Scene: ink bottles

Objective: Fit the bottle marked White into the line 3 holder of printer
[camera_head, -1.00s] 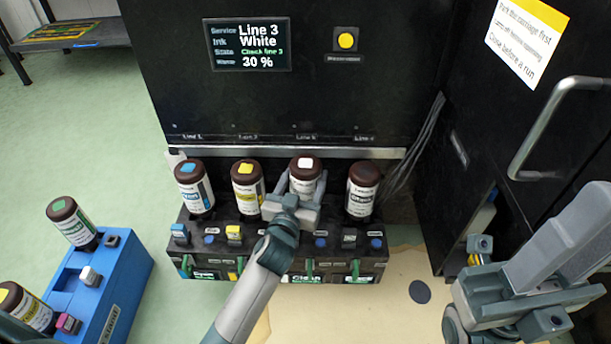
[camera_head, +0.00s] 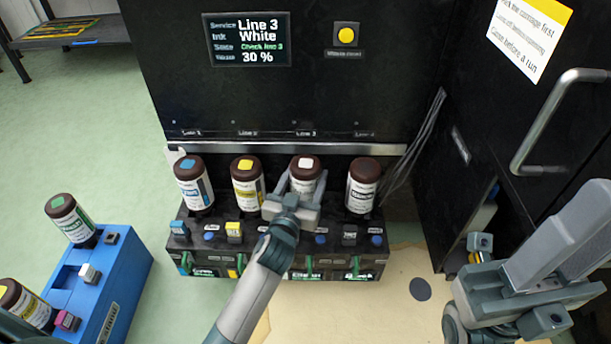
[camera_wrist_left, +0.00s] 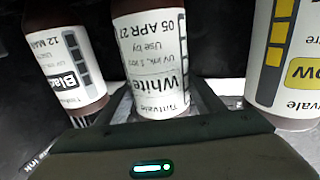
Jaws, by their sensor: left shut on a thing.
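The bottle marked White (camera_head: 306,168) has a dark cap with a white patch. It stands upside down, cap up, at the third place of the printer's holder row (camera_head: 210,263), under the label Line 3. My left gripper (camera_head: 296,190) is shut around this bottle from the front. In the left wrist view the White bottle (camera_wrist_left: 152,60) is between the fingers, with its label upside down. The holder's seat under the bottle is hidden by the gripper. My right gripper (camera_head: 515,318) is at the right, away from the bottles; its fingertips do not show clearly.
Blue-marked (camera_head: 194,186) and yellow-marked (camera_head: 246,184) bottles stand left of White, and a Black bottle (camera_head: 362,187) stands right of it, all close. A blue stand (camera_head: 122,282) with bottles is at left. The printer screen (camera_head: 249,42) reads Line 3, White, 30 %. A cabinet handle (camera_head: 545,115) juts out at right.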

